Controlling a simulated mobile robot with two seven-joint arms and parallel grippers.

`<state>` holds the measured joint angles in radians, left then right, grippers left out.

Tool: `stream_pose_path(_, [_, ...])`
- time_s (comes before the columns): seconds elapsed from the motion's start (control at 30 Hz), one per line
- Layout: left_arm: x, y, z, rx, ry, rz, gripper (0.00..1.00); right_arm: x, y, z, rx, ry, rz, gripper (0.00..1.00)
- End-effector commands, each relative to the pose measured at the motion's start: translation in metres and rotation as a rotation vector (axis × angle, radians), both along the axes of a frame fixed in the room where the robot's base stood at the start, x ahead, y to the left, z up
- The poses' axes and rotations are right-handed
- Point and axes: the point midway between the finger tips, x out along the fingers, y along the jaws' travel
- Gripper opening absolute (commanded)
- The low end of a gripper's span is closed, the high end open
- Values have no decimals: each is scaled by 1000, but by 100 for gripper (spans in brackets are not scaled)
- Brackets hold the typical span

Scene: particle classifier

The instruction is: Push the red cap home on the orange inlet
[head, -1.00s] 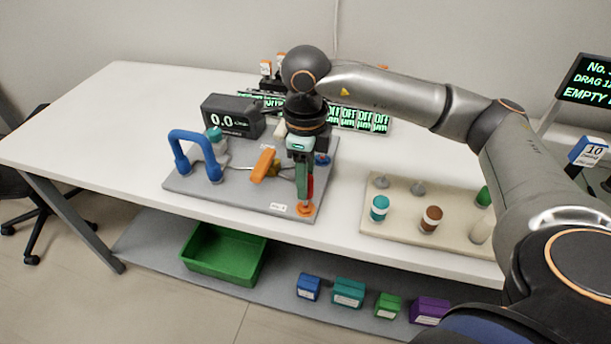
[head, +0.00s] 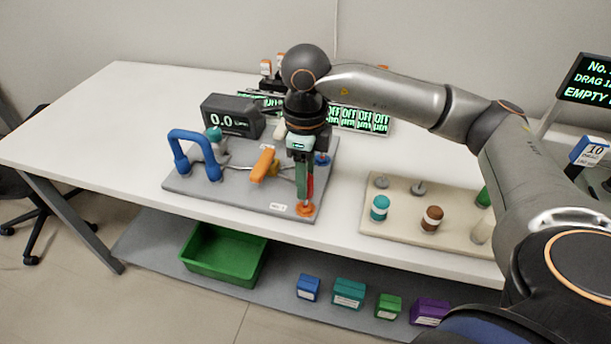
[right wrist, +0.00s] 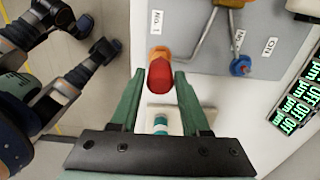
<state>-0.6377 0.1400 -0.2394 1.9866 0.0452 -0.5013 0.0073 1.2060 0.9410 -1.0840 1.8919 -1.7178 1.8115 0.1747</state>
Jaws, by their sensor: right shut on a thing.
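The orange inlet (head: 305,210) stands at the front right corner of the grey base plate (head: 240,200). It also shows at the plate's edge in the right wrist view (right wrist: 157,53). The red cap (right wrist: 160,76) is between the green fingers of my right gripper (right wrist: 160,78), in line with the inlet. In the head view my right gripper (head: 304,196) points down over the inlet, shut on the cap, which shows as a small red patch (head: 310,187). Cap and inlet appear to meet, but how far the cap sits on it is hidden. My left gripper is not in view.
A blue hose arch (head: 195,155), an orange lever (head: 264,164) and a blue fitting (right wrist: 240,65) are on the plate. A beige tray (head: 380,225) with caps stands to the right. A display box (head: 233,117) stands behind. The table's left part is clear.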

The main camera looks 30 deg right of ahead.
Motion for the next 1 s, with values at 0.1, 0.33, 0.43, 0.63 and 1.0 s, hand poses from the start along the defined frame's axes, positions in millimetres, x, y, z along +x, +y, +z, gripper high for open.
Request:
stream_pose_path(0.1, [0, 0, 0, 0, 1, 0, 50, 0, 0, 0, 0, 0, 0, 0])
stream_pose_path(0.33, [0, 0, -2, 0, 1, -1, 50, 0, 0, -2, 0, 0, 0, 0])
stream_pose_path(0.43, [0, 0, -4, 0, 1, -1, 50, 0, 0, -4, 0, 0, 0, 0])
stream_pose_path(0.63, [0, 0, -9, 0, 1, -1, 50, 0, 0, -9, 0, 0, 0, 0])
stream_pose_path(1.0, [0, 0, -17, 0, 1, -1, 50, 0, 0, -19, 0, 0, 0, 0])
